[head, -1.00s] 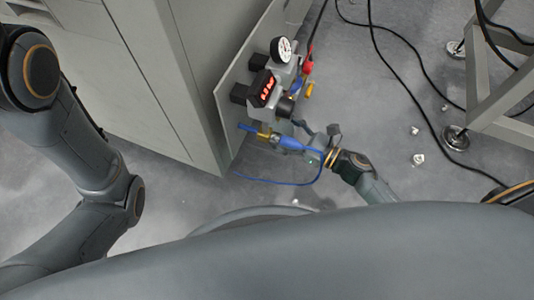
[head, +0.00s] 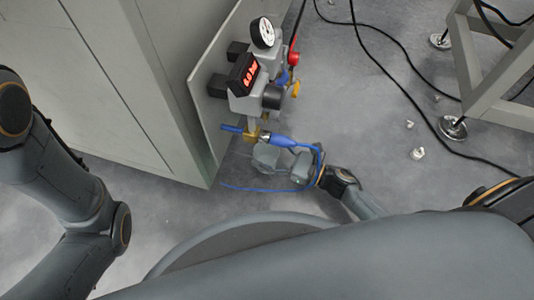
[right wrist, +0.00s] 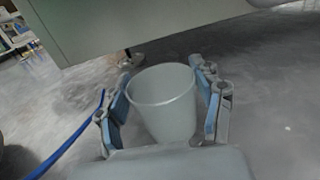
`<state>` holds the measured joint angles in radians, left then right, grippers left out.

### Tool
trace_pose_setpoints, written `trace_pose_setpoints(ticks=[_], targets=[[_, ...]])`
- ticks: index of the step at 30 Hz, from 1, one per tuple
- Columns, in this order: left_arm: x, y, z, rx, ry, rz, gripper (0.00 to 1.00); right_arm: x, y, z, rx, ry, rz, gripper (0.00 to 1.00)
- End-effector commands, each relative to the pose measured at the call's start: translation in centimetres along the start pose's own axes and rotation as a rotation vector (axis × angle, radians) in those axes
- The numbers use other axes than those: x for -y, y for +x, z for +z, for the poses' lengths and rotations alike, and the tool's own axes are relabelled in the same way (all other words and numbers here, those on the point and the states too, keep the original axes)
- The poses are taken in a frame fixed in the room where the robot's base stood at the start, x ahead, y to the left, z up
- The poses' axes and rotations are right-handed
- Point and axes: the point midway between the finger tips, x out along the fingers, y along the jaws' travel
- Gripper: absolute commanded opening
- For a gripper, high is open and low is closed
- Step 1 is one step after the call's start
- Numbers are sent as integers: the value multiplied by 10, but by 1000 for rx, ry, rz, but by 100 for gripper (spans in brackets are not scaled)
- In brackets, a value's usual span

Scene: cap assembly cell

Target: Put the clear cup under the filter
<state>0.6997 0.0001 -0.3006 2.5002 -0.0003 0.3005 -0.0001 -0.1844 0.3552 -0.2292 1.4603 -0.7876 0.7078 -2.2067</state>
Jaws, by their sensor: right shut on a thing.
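The clear cup (right wrist: 163,105) is pale and translucent. In the right wrist view it sits between the two blue-padded fingers of my right gripper (right wrist: 165,98), which is shut on it, with its open mouth visible. In the head view my right gripper (head: 283,158) is below the filter unit (head: 247,104), close under its brass fitting (head: 252,132). The cup is hard to make out there. The unit has a lit red display (head: 246,76) and a round gauge (head: 262,33). My left gripper is outside the head view; only its arm shows.
A blue hose (head: 270,188) loops below the unit and past my right gripper. A blue connector (head: 285,141) lies across it. The grey cabinet (head: 125,80) stands left of the panel (head: 205,125). Black cables (head: 400,82) and a metal frame (head: 480,75) are to the right.

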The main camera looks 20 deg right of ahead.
Motion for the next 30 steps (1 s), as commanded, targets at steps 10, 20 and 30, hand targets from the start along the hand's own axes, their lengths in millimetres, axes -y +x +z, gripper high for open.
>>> trace_pose_setpoints(ticks=[10,20,30], targets=[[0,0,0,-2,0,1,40,0,0,-2,-1,0,-1,89],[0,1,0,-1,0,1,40,0,0,-1,0,0,0,89],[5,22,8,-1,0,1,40,0,-47,4,-6,4,-2,89]])
